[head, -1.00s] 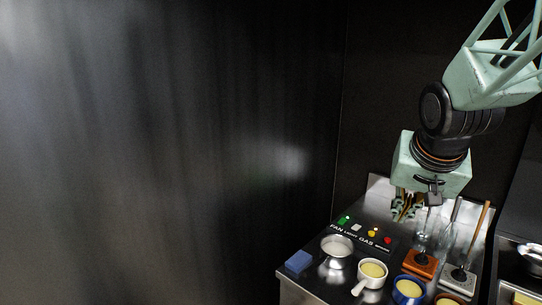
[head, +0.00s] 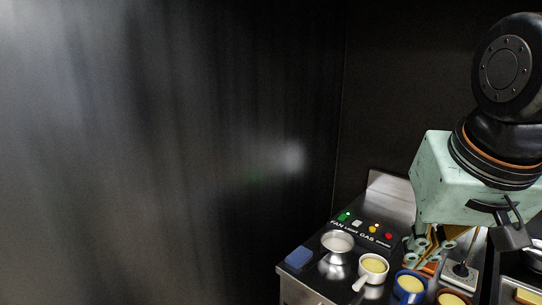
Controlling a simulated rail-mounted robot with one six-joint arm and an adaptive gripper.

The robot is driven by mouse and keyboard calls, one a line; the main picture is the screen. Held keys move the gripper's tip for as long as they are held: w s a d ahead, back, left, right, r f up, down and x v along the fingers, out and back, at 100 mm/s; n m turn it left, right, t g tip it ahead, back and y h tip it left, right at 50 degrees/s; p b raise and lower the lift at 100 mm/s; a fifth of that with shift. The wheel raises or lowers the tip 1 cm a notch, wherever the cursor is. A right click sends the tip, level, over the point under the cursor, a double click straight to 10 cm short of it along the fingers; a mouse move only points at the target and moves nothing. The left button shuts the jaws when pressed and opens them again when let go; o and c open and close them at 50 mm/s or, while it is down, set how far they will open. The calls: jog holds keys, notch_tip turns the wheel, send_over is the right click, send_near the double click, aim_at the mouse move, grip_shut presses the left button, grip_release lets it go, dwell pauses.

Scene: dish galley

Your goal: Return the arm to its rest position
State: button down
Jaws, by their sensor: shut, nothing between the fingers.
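My arm hangs in from the upper right in the head view, its mint-green wrist block large and close. My gripper (head: 428,250) points down below the wrist block, over the right part of the steel counter. Its fingers look drawn together with nothing held, just behind the blue cup in the picture. It partly hides the orange block behind it.
On the counter (head: 315,288) stand a blue sponge (head: 299,257), a metal bowl (head: 337,241), a white handled pan (head: 373,268) and a blue cup (head: 409,287), both with yellow contents. A button panel (head: 362,228) lies behind. A holder (head: 460,273) stands right.

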jog(key=s+a+f+n+b, duration=0.1)
jog(key=s+a+n, duration=0.1)
jog(key=s, duration=1.1)
jog(key=shift+a+f+g+y, duration=0.25)
jog(key=shift+a+g+y, duration=0.15)
jog(key=shift+a, duration=0.4)
